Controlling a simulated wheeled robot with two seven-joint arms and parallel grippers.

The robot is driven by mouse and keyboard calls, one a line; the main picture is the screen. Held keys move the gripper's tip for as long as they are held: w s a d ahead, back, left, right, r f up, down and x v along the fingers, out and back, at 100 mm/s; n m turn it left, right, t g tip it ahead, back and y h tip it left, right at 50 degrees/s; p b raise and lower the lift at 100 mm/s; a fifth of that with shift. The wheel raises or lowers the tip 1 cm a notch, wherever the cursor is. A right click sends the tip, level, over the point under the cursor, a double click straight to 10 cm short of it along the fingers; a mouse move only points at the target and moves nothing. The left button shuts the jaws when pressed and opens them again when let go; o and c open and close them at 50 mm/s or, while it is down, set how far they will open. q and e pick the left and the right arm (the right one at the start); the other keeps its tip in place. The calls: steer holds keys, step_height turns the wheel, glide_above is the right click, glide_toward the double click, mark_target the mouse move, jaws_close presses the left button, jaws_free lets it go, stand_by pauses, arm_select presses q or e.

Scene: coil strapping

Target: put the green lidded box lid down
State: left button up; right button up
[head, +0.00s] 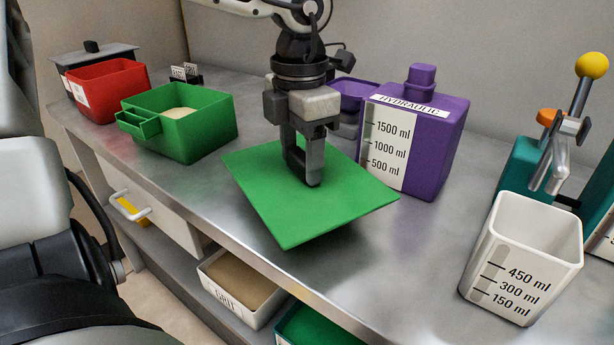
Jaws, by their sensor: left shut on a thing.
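The green lid (275,202) is a flat square panel in the middle of the head view, at the bench's front edge. My left gripper (303,172) comes down from above and is shut on the lid near its centre; the fingers hide the part they grip. The lid looks slightly tilted, and I cannot tell whether it touches the bench top. The open green box (205,135) stands to the left on the bench, with pale material inside and a small green compartment on its side. My right gripper is not in view.
A purple hydraulic container (452,150) stands just right of the lid. A white measuring cup (530,255) is at the right, near teal containers and a yellow-knobbed lever (592,65). A red bin (112,92) stands at the far left. A grit bin (238,285) sits below. Bare bench (400,265) lies between lid and cup.

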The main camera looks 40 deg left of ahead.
arm_select(q)
steer(key=shift+w+f, duration=0.65)
steer(key=shift+f, duration=0.1)
step_height(320, 180, down, 2)
steer(key=shift+f, duration=0.5)
steer(key=shift+f+b, duration=0.1)
steer(key=shift+b, duration=0.35)
steer(key=o, duration=1)
